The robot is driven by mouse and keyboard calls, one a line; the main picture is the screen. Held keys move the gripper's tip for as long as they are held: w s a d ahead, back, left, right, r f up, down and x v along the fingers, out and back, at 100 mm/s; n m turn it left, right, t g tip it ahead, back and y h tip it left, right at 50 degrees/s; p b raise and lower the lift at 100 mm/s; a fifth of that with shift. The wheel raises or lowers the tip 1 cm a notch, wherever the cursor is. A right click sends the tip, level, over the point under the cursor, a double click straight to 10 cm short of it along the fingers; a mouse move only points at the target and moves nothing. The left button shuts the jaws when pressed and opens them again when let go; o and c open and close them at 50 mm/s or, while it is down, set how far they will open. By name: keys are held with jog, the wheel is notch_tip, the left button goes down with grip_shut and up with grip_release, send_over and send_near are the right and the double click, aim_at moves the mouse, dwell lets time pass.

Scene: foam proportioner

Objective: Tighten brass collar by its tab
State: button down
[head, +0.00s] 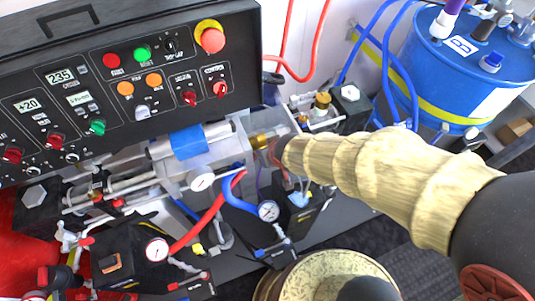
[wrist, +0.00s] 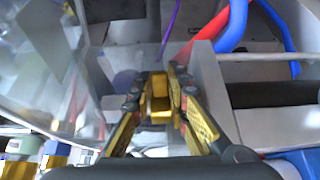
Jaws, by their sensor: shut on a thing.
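The brass collar (head: 259,142) shows as a small gold cylinder beside the clear-walled middle of the machine, just left of my arm's end in the head view. My gripper (head: 274,150) is at the collar, partly hidden by the cream ribbed sleeve of my arm. In the wrist view my gripper (wrist: 158,84) has its two yellow-padded fingers closed in on a small brass piece (wrist: 160,104), which looks like the collar's tab. The fingers hide much of it, and the rest of the collar is hard to make out there.
The black control panel (head: 130,80) stands behind and left. A blue drum (head: 475,75) stands at the back right. Red hose (head: 208,215), blue hose (head: 235,195) and a pressure gauge (head: 268,211) crowd the space below the gripper. A clear panel (wrist: 75,65) is close in the wrist view.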

jog(key=c, duration=1.7)
grip_release()
jog(key=shift+r+p, duration=0.25)
jog(key=shift+p, duration=0.65)
jog(key=shift+r+g+p, duration=0.2)
jog(key=shift+g+p, duration=0.2)
jog(key=shift+p, duration=1.2)
jog(key=r+g+h+p, duration=0.1)
jog(key=g+p, duration=0.1)
jog(key=p, duration=0.7)
jog(key=shift+w, duration=0.1)
